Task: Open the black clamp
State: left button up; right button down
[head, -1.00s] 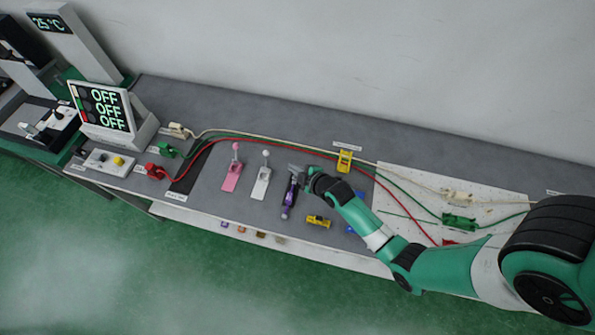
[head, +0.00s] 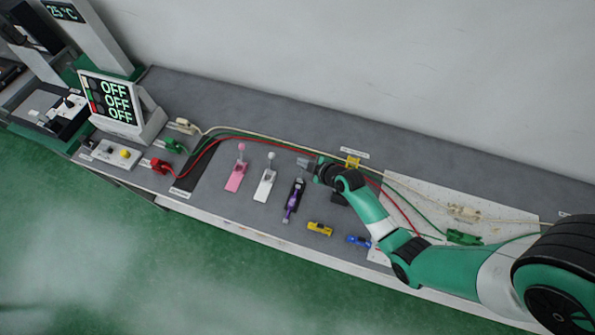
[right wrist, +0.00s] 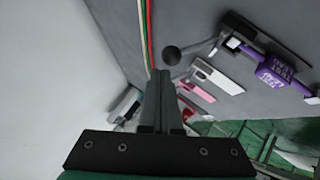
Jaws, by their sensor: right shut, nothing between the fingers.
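A fixture with a dark base and a purple bar (head: 293,200) lies on the grey bench, right of the white lever fixture. In the right wrist view its black base (right wrist: 262,38) and purple part with lettering (right wrist: 275,70) show at upper right. My right gripper (head: 304,163) is shut and empty, just behind the far end of the purple-barred fixture. In the right wrist view its fingers (right wrist: 164,80) are together. My left gripper is not in view.
The white lever fixture (head: 266,185) and pink lever fixture (head: 235,180) stand left. A yellow piece (head: 319,229) and blue piece (head: 358,241) lie toward the front edge. Red, green and white cables run behind the fixtures. A dark block under my arm is partly hidden.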

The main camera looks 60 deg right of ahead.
jog(key=shift+a+f, duration=0.1)
dwell(0.6)
jog(key=shift+s+a+f, duration=0.2)
jog(key=shift+a+f, duration=0.05)
jog(key=shift+a, duration=0.35)
jog(key=s+a+r+p, duration=0.2)
jog(key=s+r+p, duration=0.3)
jog(key=r, duration=0.5)
jog(key=shift+s+p, duration=0.15)
jog(key=shift+p, duration=0.15)
